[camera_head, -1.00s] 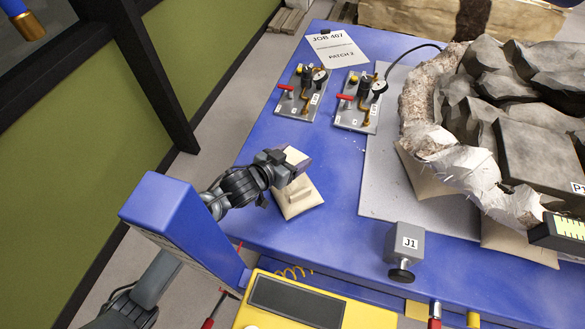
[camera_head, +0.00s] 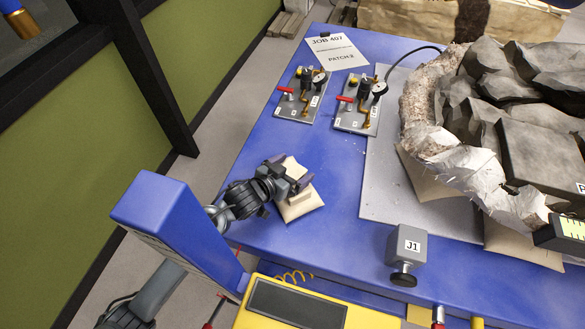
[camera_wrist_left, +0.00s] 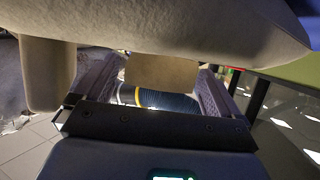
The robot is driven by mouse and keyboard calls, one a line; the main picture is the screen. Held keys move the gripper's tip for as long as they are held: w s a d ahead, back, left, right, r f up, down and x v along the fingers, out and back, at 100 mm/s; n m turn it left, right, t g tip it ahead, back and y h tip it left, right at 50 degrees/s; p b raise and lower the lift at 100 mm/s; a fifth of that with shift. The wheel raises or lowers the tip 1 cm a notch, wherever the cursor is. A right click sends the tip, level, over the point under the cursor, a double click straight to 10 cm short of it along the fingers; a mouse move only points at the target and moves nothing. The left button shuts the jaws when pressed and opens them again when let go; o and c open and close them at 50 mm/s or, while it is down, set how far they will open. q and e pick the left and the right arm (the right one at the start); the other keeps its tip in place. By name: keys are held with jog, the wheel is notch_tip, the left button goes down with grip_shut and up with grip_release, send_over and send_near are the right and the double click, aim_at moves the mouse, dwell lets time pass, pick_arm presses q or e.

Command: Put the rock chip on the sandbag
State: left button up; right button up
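The beige sandbag (camera_head: 302,208) lies on the blue table, with my left gripper (camera_head: 299,180) low over it. In the left wrist view the sandbag (camera_wrist_left: 190,28) fills the top, with a pale rounded peg-like piece (camera_wrist_left: 47,75) against it at left. The left gripper's purple fingers (camera_wrist_left: 160,82) stand apart with a tan block between them, which looks like the rock chip (camera_wrist_left: 160,70). Its sides appear to meet the fingers and its upper edge meets the sandbag's outline; contact with the bag cannot be told. In the head view the chip is not clearly distinguishable. My right gripper is not in view.
A grey J1 block (camera_head: 407,247) with a knob stands to the right. Two valve plates (camera_head: 301,98) (camera_head: 356,108) and a paper sheet (camera_head: 336,52) lie behind. A jacketed fossil (camera_head: 470,160) fills the right side. The table between sandbag and grey mat is clear.

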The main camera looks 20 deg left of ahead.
pick_arm(q)
jog(key=shift+r, duration=0.2)
jog(key=p+v, duration=0.2)
jog(key=v, duration=1)
dwell(0.4)
